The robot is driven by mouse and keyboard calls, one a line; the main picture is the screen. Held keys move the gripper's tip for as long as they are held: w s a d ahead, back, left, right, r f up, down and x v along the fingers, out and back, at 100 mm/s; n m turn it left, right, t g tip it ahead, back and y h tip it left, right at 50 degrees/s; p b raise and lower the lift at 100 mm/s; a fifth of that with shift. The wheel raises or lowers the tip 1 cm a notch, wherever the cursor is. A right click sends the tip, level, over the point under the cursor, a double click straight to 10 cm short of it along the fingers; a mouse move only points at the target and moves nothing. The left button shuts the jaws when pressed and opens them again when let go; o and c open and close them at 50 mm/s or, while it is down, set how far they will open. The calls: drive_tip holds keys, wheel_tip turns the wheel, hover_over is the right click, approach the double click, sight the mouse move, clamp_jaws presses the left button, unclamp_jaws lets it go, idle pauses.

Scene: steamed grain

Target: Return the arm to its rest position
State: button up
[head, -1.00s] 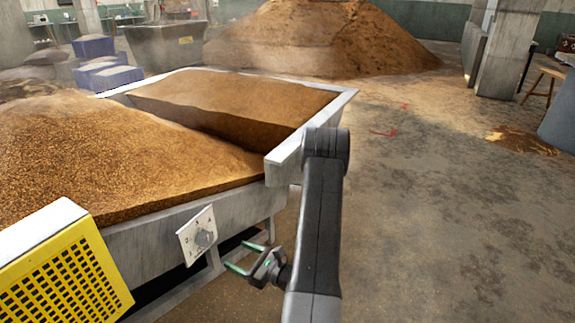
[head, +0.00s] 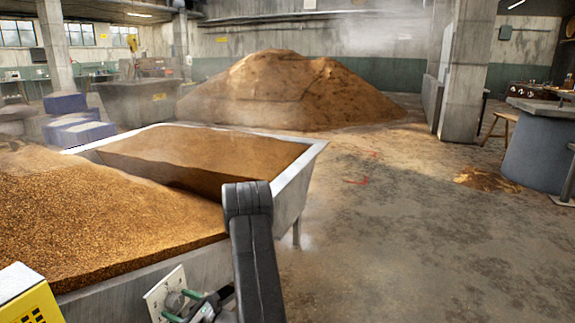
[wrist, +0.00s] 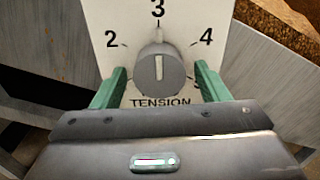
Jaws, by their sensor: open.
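My gripper (head: 182,306) is open in the head view, low in the picture, beside the white dial plate (head: 158,288) on the trough's side. In the wrist view my gripper (wrist: 158,70) has its two green fingers apart, one on each side of the grey tension knob (wrist: 158,75). I cannot tell whether the fingers touch it. The knob's white mark points up towards 3, between 2 and 4. My dark arm (head: 255,260) reaches up in front of the trough's corner.
The metal trough (head: 300,175) full of brown grain fills the left. A yellow perforated box (head: 35,307) is at lower left. Blue crates (head: 80,132) and a large grain heap (head: 300,90) stand behind. The concrete floor (head: 400,240) on the right is mostly clear.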

drive_tip(key=shift+d, duration=0.1)
drive_tip(key=p+v, duration=0.2)
drive_tip(key=v, duration=1.2)
drive_tip(key=b+x, duration=0.2)
drive_tip(key=x, duration=1.2)
drive_tip(key=shift+s, duration=0.1)
drive_tip(key=shift+n, duration=0.4)
drive_tip(key=n, duration=0.6)
drive_tip(key=shift+w+r, duration=0.1)
drive_tip(key=shift+w, duration=0.1)
drive_tip(key=shift+d+n+p, duration=0.2)
drive_tip(key=shift+n+p, duration=0.1)
drive_tip(key=shift+n, duration=0.1)
drive_tip(key=v, duration=1)
drive_tip(key=shift+s+d+p, duration=0.15)
drive_tip(key=shift+d+p, duration=0.05)
drive_tip(key=shift+p, duration=0.25)
